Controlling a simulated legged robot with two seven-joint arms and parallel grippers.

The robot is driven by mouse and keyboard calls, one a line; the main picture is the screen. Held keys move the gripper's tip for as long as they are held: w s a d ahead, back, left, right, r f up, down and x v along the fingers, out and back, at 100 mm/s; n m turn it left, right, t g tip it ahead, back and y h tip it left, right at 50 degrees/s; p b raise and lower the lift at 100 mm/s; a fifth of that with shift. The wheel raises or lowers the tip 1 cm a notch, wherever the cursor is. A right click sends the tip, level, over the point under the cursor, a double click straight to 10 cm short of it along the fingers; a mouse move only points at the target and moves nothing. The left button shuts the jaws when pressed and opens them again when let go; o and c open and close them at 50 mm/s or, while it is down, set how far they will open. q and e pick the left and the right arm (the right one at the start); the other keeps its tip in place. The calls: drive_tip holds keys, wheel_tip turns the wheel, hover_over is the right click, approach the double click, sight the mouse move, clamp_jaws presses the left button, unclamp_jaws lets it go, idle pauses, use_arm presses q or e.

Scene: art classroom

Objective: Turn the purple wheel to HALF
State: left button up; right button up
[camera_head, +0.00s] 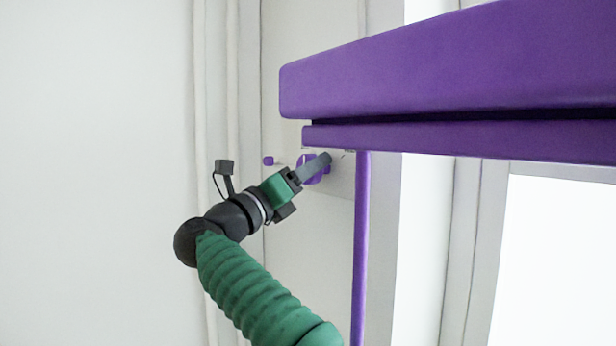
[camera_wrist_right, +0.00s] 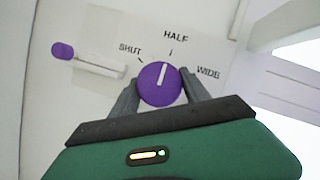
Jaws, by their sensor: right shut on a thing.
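The purple wheel (camera_wrist_right: 158,86) is a round knob with a white pointer line, set on a pale panel in the right wrist view. The labels SHUT, HALF (camera_wrist_right: 176,36) and WIDE stand around it. The white line points up, slightly right, near the HALF mark. My right gripper (camera_wrist_right: 160,92) is shut on the wheel, one finger on each side. In the head view the right gripper (camera_head: 318,168) covers part of the wheel (camera_head: 308,172). The left gripper is in neither view.
A small purple knob (camera_wrist_right: 62,51) on a pale slider sits left of the wheel. A large purple box-like body (camera_head: 440,75) overhangs at the upper right, with a thin purple post (camera_head: 361,250) below it. Pale wall lies to the left.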

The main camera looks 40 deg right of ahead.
drive_tip(key=shift+w+f, duration=0.1)
drive_tip(key=o, duration=1)
drive_tip(key=shift+o, duration=1.7)
drive_tip(key=shift+w+d, duration=0.1)
drive_tip(key=shift+f, duration=0.1)
